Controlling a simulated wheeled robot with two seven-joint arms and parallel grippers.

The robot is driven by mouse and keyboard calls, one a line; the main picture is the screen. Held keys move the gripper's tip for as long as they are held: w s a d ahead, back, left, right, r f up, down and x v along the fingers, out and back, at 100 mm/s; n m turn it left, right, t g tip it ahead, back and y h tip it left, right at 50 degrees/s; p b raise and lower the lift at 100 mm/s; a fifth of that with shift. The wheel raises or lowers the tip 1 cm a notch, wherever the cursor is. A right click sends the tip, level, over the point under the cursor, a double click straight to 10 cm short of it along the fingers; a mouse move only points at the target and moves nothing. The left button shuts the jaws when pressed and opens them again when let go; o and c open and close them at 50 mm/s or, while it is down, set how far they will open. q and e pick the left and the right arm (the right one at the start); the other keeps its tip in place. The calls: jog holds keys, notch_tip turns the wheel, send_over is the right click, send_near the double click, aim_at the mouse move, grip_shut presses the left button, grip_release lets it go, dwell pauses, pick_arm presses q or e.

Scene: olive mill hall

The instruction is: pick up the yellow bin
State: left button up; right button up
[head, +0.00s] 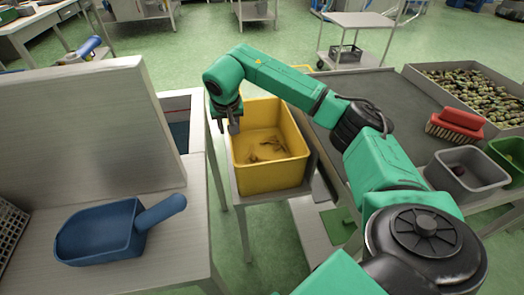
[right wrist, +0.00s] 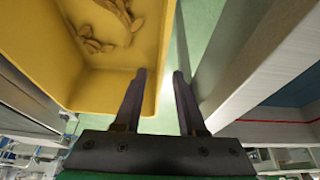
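The yellow bin (head: 279,176) stands upright on a narrow metal stand between two tables, with some brown leaf-like scraps (head: 265,151) on its floor. My right gripper (head: 231,128) points down at the bin's left rim in the head view, near the far corner. In the right wrist view the gripper (right wrist: 160,74) is open, with the bin's wall (right wrist: 153,93) showing between its fingers. One finger is over the bin's inside and the other over the gap outside. I cannot tell whether either touches the wall. My left gripper is not in view.
At left, a table holds a blue scoop (head: 100,232) and an upright grey panel (head: 85,130). At right, a dark-topped table carries an olive tray (head: 412,72), a red brush (head: 455,125), a grey bin (head: 466,184) and a green bin (head: 508,158). A cart (head: 357,20) stands behind.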

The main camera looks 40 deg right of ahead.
jog(key=x, duration=0.5)
jog(key=shift+a+f, duration=0.1)
jog(key=shift+f, duration=0.1)
jog(key=shift+r, duration=0.1)
grip_shut()
dwell(1.0)
